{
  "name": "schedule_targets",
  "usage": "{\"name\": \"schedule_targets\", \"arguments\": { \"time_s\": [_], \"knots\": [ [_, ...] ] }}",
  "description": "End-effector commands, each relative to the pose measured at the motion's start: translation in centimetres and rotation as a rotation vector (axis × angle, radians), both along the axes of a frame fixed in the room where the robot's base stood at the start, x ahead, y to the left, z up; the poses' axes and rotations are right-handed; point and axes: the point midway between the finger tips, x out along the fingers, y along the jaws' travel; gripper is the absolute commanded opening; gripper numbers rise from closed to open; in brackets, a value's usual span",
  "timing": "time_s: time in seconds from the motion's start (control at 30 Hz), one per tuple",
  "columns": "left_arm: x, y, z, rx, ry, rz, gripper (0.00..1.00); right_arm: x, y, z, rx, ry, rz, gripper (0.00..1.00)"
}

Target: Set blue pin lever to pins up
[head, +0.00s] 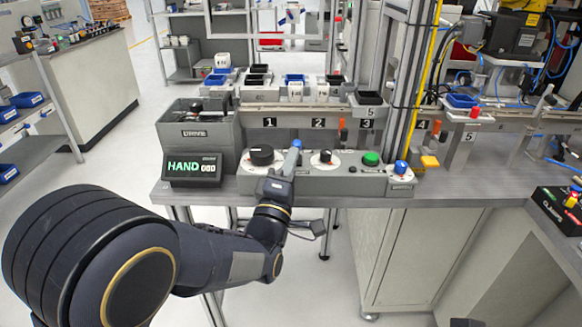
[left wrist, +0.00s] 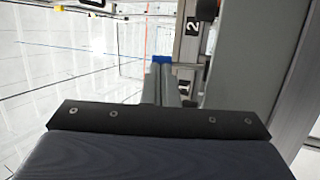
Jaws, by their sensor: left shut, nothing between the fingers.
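A blue lever tip (head: 296,143) stands up from the grey control panel (head: 340,185), between a black knob and a white dial. It also shows in the left wrist view (left wrist: 161,59), just at the ends of the fingers. My left gripper (head: 293,150) points away from me at that tip, its grey fingers together with nothing between them. The fingers show close together in the left wrist view (left wrist: 165,80). Whether they touch the blue tip I cannot tell. The lever's base is hidden behind my gripper. My right gripper is out of view.
A black knob (head: 262,154), a white dial (head: 326,158), a green button (head: 371,158) and another blue knob (head: 401,167) sit along the panel. A display reading HAND (head: 192,168) stands at its left. Numbered stations with bins are behind; an upright frame stands at the right.

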Motion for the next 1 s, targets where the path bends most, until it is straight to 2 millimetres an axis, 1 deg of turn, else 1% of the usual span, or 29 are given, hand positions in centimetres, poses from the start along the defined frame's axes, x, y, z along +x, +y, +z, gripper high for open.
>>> {"name": "schedule_targets", "arguments": {
  "time_s": [0.03,0.3,0.37,0.47,0.57,0.7,1.0],
  "knots": [
    [0.1,0.2,-0.1,-0.006,0.009,0.002,0.0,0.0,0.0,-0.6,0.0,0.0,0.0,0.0],
    [0.5,0.2,0.7,-0.008,0.11,0.001,0.0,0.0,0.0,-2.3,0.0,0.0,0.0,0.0],
    [0.7,0.2,1.0,-0.007,0.144,0.001,0.0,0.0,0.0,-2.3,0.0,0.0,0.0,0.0],
    [1.0,0.2,1.8,-0.006,0.215,0.0,0.0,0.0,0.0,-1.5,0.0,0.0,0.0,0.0],
    [1.5,0.1,2.8,-0.004,0.307,0.001,0.0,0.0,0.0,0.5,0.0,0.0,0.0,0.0],
    [2.2,0.0,3.6,-0.001,0.442,0.0,0.0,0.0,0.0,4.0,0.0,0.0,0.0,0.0],
    [3.9,0.0,4.3,0.0,0.703,0.001,0.0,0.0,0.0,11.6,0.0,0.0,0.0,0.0]
  ]
}}
